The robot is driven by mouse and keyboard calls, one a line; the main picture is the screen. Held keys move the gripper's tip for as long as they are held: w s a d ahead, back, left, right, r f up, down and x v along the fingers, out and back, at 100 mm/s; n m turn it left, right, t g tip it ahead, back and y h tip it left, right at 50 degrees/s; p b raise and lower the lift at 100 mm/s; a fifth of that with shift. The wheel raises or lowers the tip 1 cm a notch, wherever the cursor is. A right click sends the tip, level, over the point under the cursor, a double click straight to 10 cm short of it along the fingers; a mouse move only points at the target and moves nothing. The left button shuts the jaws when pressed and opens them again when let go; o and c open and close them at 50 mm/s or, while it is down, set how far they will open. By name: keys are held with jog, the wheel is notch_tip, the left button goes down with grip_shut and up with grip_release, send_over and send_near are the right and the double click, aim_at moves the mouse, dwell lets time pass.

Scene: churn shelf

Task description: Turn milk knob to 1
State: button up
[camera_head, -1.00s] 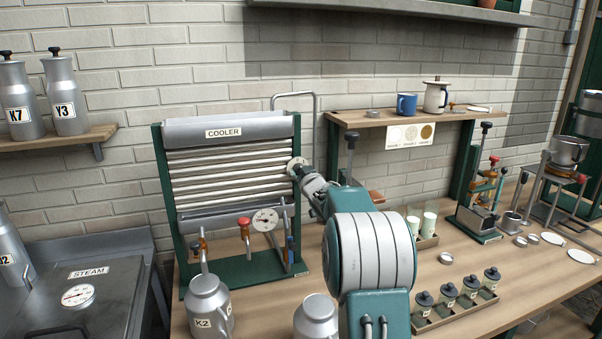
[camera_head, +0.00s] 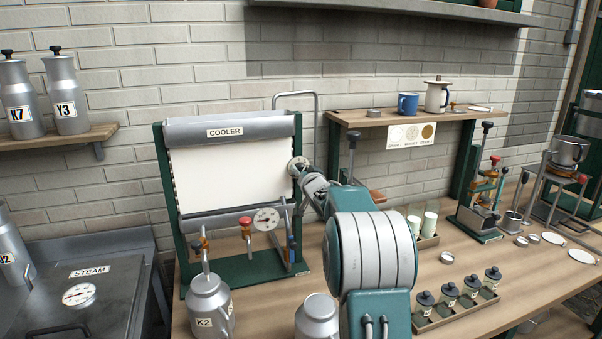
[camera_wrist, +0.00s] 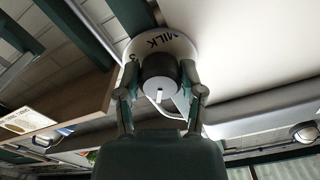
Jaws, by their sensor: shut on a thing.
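The milk knob (camera_wrist: 158,68) is a dark round knob on a white dial plate (camera_wrist: 172,42) marked "MILK", with a "3" visible at the left of the plate. A light pointer mark shows on the knob's lower face. My gripper (camera_wrist: 160,82) is shut on the knob, one finger on each side. In the head view the dial (camera_head: 297,164) sits on the right upright of the cooler (camera_head: 225,132), with my gripper (camera_head: 306,173) against it. The other dial numbers are hidden or unreadable. A smooth white sheet of milk (camera_head: 230,180) covers the cooler's front.
My arm stands over the bench right of the cooler. A can K2 (camera_head: 209,305) and another can (camera_head: 317,318) stand in front. A shelf (camera_head: 400,118) with a blue mug (camera_head: 407,104) is behind. Small jars (camera_head: 450,291) stand in a tray at right.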

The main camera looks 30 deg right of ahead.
jog(key=shift+m, duration=1.2)
jog(key=o, duration=1.2)
jog(key=shift+d, duration=0.1)
jog(key=shift+c, duration=0.2)
jog(key=shift+s, duration=0.1)
jog(key=v, duration=1.1)
jog(key=shift+s, duration=0.4)
jog(key=shift+f, duration=0.1)
